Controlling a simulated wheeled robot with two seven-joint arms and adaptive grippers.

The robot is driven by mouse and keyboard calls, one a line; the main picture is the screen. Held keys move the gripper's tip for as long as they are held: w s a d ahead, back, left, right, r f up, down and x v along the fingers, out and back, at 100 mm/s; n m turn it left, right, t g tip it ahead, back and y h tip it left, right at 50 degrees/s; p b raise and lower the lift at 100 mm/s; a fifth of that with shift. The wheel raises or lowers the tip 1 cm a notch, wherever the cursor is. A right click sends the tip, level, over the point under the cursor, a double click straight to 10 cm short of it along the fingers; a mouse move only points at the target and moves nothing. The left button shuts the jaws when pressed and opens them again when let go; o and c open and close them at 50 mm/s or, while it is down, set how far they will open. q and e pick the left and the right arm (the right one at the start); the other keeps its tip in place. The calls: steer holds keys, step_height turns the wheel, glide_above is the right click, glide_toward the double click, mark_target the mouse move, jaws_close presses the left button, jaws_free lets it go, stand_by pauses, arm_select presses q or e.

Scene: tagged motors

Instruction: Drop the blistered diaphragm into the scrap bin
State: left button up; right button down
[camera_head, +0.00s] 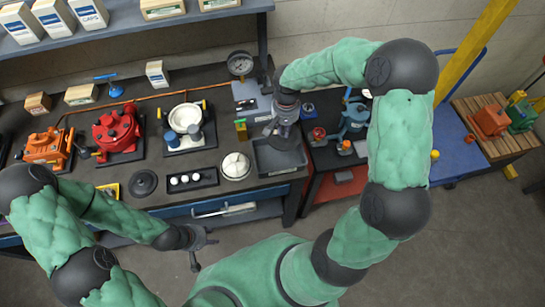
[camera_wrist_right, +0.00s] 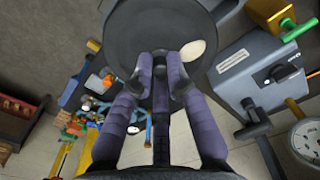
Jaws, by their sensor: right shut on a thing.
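My right gripper (camera_head: 283,140) points down over the bench, above the back part of an open dark grey bin (camera_head: 292,167). No label shows on this bin, which looks like the scrap bin. In the right wrist view the gripper (camera_wrist_right: 163,72) is shut on a round dark disc, the diaphragm (camera_wrist_right: 140,25), with a pale oval blister (camera_wrist_right: 192,50) near one side. In the head view the disc is hard to make out beneath the gripper. My left gripper (camera_head: 204,252) is open and empty, in front of the bench over the floor.
Left of the bin are a white round dish (camera_head: 235,167), a black tray of white pieces (camera_head: 192,180) and a black round lid (camera_head: 143,184). Orange (camera_head: 47,147) and red (camera_head: 117,130) motors stand further left. A grey box (camera_head: 250,103) and gauge (camera_head: 240,63) are behind.

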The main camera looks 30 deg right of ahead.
steer(key=shift+f+b, duration=1.4)
steer(key=shift+f, duration=1.3)
steer(key=c, duration=1.1)
jaws_free()
steer(key=shift+c, duration=0.2)
step_height(320, 180, up, 12)
steer(key=shift+r, duration=0.1)
